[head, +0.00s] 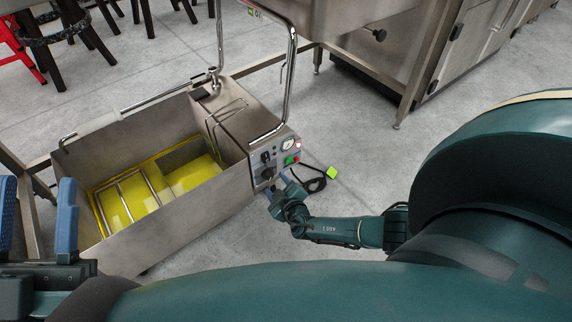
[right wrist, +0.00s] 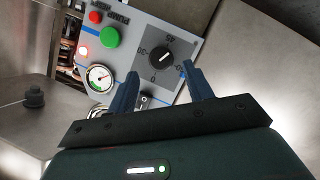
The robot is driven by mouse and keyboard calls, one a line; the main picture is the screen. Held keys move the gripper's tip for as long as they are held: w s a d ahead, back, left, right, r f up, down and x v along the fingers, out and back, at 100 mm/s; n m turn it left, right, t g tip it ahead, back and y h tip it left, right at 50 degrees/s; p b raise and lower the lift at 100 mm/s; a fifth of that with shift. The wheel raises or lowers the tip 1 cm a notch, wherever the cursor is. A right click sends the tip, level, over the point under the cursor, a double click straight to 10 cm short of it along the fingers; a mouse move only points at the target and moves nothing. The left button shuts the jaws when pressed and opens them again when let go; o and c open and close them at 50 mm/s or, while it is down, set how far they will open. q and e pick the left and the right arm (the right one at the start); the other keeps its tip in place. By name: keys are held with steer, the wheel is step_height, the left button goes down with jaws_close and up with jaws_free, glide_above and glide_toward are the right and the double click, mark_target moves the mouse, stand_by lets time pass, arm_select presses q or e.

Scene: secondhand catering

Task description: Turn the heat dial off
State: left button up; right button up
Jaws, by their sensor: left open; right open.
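The control panel (head: 276,160) is on the near right end of the steel fryer (head: 165,220). It has two black dials, an upper one (head: 265,157) and a lower one (head: 267,174). The right wrist view shows one black dial (right wrist: 162,58) on a dark scale with numbers including 45, 30 and 0; its pale pointer mark slants to the upper right. I cannot tell whether this is the heat dial. My right gripper (head: 276,192) is open and empty, its fingers (right wrist: 160,72) either side of the dial's lower edge, contact unclear. My left gripper (head: 38,188) is open beside the fryer's left end.
The fryer holds yellow liquid and a wire frame. A black cable (head: 314,184) lies on the floor. Steel units stand behind.

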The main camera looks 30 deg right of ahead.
arm_select(q)
steer(key=f+n+y, duration=0.1)
steer(key=f+n+g+y+p, duration=0.1)
steer(key=f+n+y+p, duration=0.1)
steer(key=f, duration=0.1)
steer(key=shift+s+d, duration=0.25)
steer(key=shift+s, duration=0.15)
arm_select(e)
steer(key=v, duration=0.8)
steer(key=shift+s, duration=0.3)
arm_select(q)
steer(key=shift+p, duration=0.3)
arm_select(e)
steer(key=shift+r, duration=0.1)
